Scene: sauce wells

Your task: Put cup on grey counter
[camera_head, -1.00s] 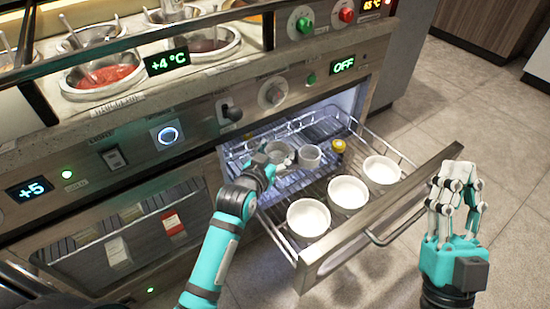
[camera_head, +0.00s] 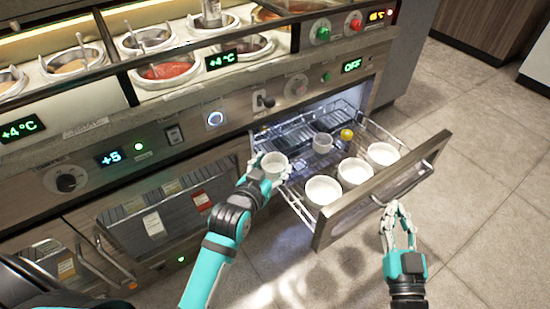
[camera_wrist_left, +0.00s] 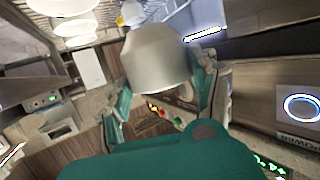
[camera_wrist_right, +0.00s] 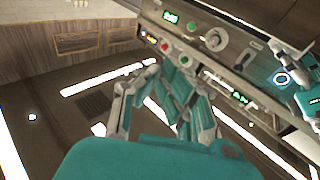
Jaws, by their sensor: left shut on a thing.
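My left gripper (camera_head: 268,172) is shut on a grey-white cup (camera_head: 275,163) and holds it upright at the left side of the open drawer. In the left wrist view the cup (camera_wrist_left: 157,58) is between the fingers. A pale greyish counter (camera_head: 95,92) surrounds the sauce wells above the control panel.
The pulled-out wire drawer (camera_head: 335,222) holds three white bowls (camera_head: 354,172), a smaller grey cup (camera_head: 322,143) and a yellow object (camera_head: 347,134). Several sauce wells (camera_head: 168,72) fill much of the counter, with a dark rail along its front. Floor (camera_head: 480,150) is clear at right.

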